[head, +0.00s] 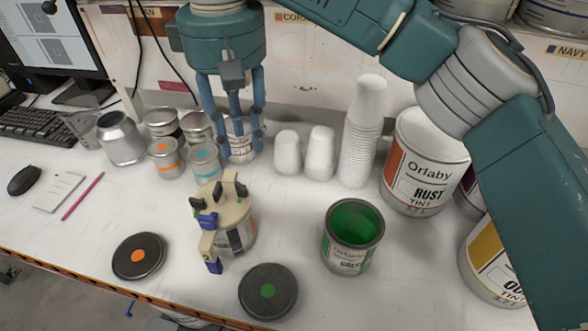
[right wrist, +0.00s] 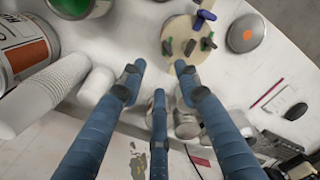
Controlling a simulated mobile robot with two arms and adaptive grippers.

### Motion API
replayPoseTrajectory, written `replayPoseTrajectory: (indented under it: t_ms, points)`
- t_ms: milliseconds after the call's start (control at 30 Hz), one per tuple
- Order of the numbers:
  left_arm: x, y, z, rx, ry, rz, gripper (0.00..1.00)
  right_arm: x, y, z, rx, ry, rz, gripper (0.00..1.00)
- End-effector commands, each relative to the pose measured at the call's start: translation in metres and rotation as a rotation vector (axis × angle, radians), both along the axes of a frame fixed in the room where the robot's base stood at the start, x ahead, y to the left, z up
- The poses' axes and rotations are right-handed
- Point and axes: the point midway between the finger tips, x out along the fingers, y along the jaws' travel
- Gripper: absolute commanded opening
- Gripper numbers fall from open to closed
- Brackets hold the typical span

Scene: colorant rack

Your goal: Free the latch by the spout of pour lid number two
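A beige pour lid (head: 231,213) sits on a can (head: 241,237) left of the table's middle. Dark latches stand on its rim, and a blue latch (head: 207,220) is at its near left. Its beige arm drops toward the front and ends in a blue piece (head: 213,266). No lid number is readable, and I cannot tell which part is the spout. My right gripper (head: 236,150) is open and empty, above and behind the lid, fingers pointing down. The right wrist view shows the lid (right wrist: 181,30) beyond its spread fingertips (right wrist: 159,72). My left gripper is not in view.
An open can of green paint (head: 353,237) stands right of the lid. Two loose round lids, orange-dotted (head: 139,257) and green-dotted (head: 268,291), lie in front. Stacked cups (head: 364,130), small cans (head: 165,158) and a large rust tint can (head: 424,165) stand behind and beside.

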Motion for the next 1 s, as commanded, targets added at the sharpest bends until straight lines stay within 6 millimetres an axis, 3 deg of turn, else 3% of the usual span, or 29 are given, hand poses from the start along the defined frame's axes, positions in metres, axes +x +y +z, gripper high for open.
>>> replayPoseTrajectory:
  t_ms: [167, 400, 533, 700, 833, 1000]
  points:
    - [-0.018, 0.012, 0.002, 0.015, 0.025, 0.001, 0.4, -0.002, 0.001, -0.017, -0.004, 0.001, 0.002, 0.32]
    - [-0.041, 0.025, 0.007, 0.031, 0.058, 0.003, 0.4, -0.002, 0.001, -0.062, -0.004, 0.001, 0.0, 0.32]
    - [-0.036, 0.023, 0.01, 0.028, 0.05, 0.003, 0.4, -0.002, 0.001, -0.084, -0.003, 0.001, 0.0, 0.32]
    - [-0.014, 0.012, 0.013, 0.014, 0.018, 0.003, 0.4, -0.002, 0.002, -0.101, -0.002, -0.001, 0.0, 0.32]
    - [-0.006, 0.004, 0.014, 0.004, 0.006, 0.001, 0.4, -0.002, 0.002, -0.106, -0.002, -0.001, 0.0, 0.32]
    - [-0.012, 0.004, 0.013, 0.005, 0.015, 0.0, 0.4, -0.002, 0.002, -0.107, -0.002, -0.001, 0.0, 0.32]
